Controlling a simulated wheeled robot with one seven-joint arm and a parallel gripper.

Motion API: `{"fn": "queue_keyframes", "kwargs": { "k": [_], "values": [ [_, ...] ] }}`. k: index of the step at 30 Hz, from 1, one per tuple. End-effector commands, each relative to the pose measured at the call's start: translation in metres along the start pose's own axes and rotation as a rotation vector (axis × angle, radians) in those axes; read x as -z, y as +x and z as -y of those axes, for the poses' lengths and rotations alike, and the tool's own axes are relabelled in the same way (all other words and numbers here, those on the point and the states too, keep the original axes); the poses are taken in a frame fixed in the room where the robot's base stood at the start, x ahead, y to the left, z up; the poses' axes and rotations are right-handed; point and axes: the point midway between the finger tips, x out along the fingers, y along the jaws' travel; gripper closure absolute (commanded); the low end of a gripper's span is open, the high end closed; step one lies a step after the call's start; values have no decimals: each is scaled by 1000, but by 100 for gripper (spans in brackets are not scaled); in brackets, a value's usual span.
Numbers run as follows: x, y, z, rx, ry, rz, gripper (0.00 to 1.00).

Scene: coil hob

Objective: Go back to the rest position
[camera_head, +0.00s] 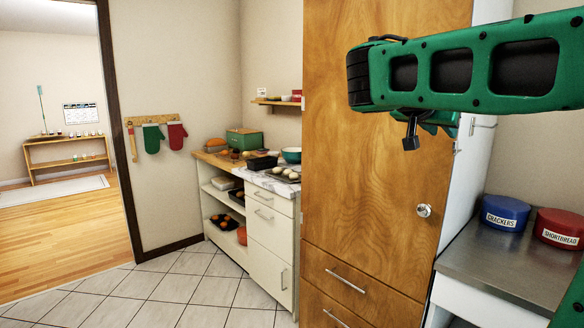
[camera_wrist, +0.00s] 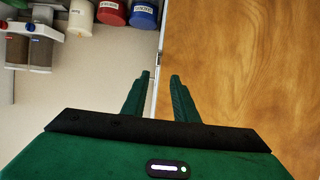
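In the wrist view, the two green fingers of my gripper (camera_wrist: 161,76) stand apart with an empty gap between them. The fingertips are near the edge line between a pale wall area and the wooden cabinet door (camera_wrist: 240,60). In the head view, my green arm reaches in from the right, high in front of the tall wooden cabinet (camera_head: 365,190). I cannot make out the fingers there. No coil hob is visible in either view.
Right of the cabinet, a blue crackers tin (camera_head: 505,213) and a red shortbread tin (camera_head: 560,229) stand on a metal counter (camera_head: 510,267). A low white cabinet (camera_head: 270,237) holding baked goods stands at centre. The tiled floor (camera_head: 150,290) at left is clear, beside a doorway.

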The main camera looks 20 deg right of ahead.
Motion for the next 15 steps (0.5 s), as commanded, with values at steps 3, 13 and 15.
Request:
{"fn": "queue_keyframes", "kwargs": {
  "k": [3,13,15],
  "values": [
    [-5,2,-2,2,-8,13,73],
    [-153,24,-51,78,-231,403,73],
    [-196,20,-68,107,-287,517,73]
  ]
}}
